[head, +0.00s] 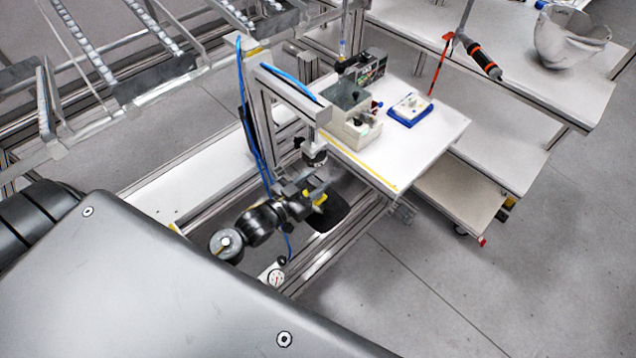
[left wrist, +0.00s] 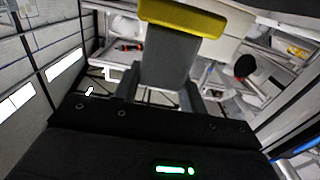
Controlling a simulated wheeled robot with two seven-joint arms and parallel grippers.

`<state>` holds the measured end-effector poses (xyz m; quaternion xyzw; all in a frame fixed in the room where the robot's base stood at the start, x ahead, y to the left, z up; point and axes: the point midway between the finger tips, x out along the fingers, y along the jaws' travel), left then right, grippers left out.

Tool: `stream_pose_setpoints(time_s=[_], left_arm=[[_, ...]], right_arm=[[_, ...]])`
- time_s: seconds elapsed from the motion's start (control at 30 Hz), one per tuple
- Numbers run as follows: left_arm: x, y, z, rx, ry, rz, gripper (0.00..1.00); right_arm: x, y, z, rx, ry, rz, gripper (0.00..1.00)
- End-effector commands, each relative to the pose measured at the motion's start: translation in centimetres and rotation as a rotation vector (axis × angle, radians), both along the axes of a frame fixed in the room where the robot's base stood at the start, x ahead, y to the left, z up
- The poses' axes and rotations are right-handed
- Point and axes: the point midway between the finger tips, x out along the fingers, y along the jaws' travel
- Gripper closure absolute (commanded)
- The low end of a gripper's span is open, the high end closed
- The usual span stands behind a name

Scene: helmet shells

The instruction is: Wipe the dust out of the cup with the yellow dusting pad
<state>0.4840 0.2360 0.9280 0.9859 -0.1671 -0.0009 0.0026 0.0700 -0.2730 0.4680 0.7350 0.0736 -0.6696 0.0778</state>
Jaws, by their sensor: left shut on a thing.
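My left gripper (head: 312,194) is at the middle of the head view, under the metal frame's upright. It is shut on the yellow dusting pad (head: 320,199). The pad also shows in the left wrist view (left wrist: 183,18) as a yellow band across the end of the grey fingers. A dark, rounded piece (head: 334,214) lies just beyond and below the pad; it may be the cup, but I cannot tell for sure. I cannot tell whether the pad touches it, and no dust can be made out. My right gripper is in neither view.
A metal frame (head: 257,120) with blue hoses rises beside my left gripper. A white table (head: 430,135) behind it carries a grey device (head: 350,112) and a blue-and-white box (head: 410,109). A hanging screwdriver (head: 480,58) and a pale helmet shell (head: 568,42) are further right.

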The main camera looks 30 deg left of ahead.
Motion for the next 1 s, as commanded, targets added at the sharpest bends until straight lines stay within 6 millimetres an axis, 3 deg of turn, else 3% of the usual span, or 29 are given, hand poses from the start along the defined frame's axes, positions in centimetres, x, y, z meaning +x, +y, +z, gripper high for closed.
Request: stream_pose_setpoints(time_s=[0.1, 0.4, 1.0], left_arm=[[0.0, 0.0, -1.6, 0.0, -0.001, 0.0, 0.85], [0.0, 0.0, -3.4, 0.0, -0.001, 0.0, 0.85], [0.0, 0.0, -3.7, 0.0, -0.002, 0.0, 0.85]], right_arm=[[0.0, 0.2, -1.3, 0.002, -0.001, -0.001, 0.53], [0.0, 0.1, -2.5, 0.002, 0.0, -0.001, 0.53], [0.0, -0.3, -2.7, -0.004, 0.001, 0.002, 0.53]])
